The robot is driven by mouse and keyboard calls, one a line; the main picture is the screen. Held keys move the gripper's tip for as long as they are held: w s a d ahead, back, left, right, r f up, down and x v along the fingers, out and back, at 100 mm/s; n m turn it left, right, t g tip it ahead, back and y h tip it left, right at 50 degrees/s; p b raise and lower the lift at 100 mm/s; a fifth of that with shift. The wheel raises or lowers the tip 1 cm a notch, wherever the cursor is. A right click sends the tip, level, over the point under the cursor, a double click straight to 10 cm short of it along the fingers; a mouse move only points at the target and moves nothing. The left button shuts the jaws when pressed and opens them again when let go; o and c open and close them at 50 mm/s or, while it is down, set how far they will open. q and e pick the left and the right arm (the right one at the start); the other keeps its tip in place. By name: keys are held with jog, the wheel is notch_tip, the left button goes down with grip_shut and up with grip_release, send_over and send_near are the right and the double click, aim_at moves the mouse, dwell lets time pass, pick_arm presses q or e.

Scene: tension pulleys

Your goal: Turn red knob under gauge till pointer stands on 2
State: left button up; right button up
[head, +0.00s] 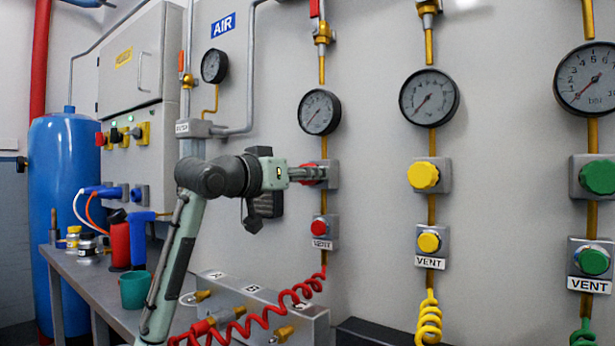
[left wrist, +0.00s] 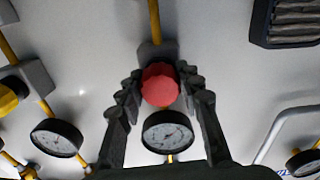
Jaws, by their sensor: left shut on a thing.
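The red knob (head: 321,174) sits on a grey block on the wall, below a round black-rimmed gauge (head: 319,112). My left gripper (head: 306,174) reaches it from the left and partly hides it. In the left wrist view the red knob (left wrist: 160,86) stands between the two dark fingers, which are closed on its sides. That view is upside down, so the gauge (left wrist: 168,132) shows below the knob. The gauge's pointer seems to lie toward the lower left in the head view; its numbers are too small to read. My right gripper is in neither view.
A red vent button (head: 319,227) sits right below the knob, with a coiled red hose (head: 285,300) under it. Yellow (head: 423,175) and green (head: 598,177) knobs with their own gauges are to the right. A grey bench (head: 90,275) stands at lower left.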

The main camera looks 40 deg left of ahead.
pick_arm(q)
jog(key=shift+m, duration=1)
jog(key=m+b, duration=0.1)
jog(key=m, duration=0.2)
jog(key=shift+m, duration=0.3)
jog(key=m, duration=0.2)
jog(key=shift+m+b, duration=0.3)
jog(key=shift+b, duration=0.05)
jog(key=shift+m+b, duration=0.3)
jog(key=shift+m, duration=1.2)
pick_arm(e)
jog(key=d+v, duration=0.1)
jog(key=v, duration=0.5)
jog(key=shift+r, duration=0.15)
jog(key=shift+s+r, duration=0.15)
pick_arm(q)
jog(key=o, duration=1.2)
